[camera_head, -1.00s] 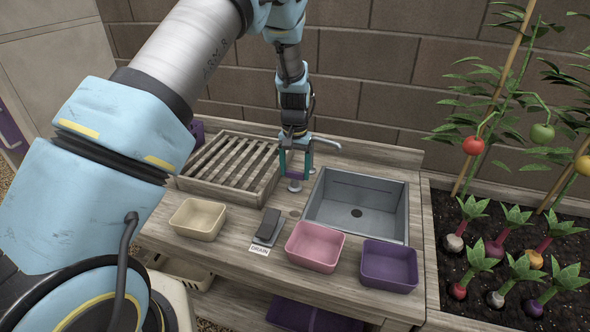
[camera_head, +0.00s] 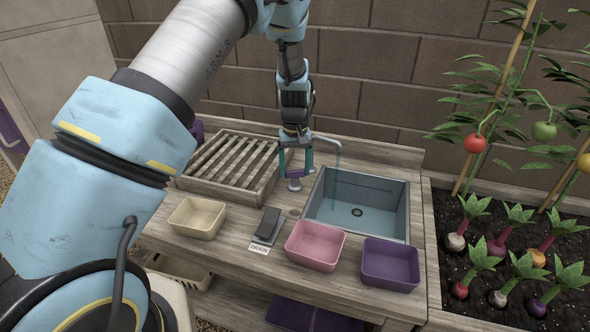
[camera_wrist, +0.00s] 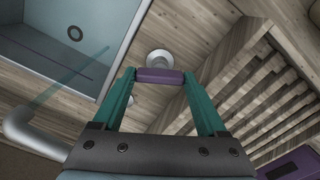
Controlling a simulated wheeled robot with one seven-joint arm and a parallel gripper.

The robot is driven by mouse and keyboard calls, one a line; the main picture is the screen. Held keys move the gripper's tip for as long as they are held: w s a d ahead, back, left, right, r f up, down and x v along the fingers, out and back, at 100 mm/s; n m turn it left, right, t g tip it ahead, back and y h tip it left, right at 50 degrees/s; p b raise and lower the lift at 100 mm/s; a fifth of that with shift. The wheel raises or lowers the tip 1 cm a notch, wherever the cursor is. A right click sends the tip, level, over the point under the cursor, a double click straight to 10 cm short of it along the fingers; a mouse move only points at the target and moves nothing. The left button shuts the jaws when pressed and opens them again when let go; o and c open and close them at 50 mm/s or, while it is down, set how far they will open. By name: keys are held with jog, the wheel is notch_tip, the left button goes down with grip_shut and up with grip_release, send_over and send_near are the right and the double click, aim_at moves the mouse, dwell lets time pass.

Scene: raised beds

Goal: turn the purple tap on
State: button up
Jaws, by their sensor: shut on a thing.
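The purple tap handle (camera_wrist: 160,76) is a short bar between the two teal fingers of my gripper (camera_wrist: 160,84) in the wrist view. My gripper (camera_head: 295,173) is shut on it, one finger at each end. The handle stands over a round pale base (camera_wrist: 158,58) on the wooden counter. In the head view my fingers hide part of the handle. The grey spout (camera_head: 329,137) reaches right over the sink (camera_head: 399,212). A thin stream of water (camera_head: 335,172) falls from it, and the basin floor looks bluish with water. The spout (camera_wrist: 32,130) also shows in the wrist view.
A slatted wooden rack (camera_head: 228,168) stands left of the tap. A cream bin (camera_head: 197,217), a pedal labelled DRAIN (camera_head: 268,225), a pink bin (camera_head: 314,245) and a purple bin (camera_head: 390,264) line the counter's front. A brick wall (camera_head: 370,70) stands behind.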

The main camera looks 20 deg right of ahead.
aim_at(295, 170)
jog(key=n, duration=0.6)
jog(key=n+p, duration=0.1)
jog(key=n, duration=0.5)
jog(key=shift+n, duration=0.3)
dwell(0.4)
jog(key=o, duration=1.3)
notch_tip(295, 170, up, 11)
jog(key=b, duration=0.2)
jog(key=shift+b, duration=0.35)
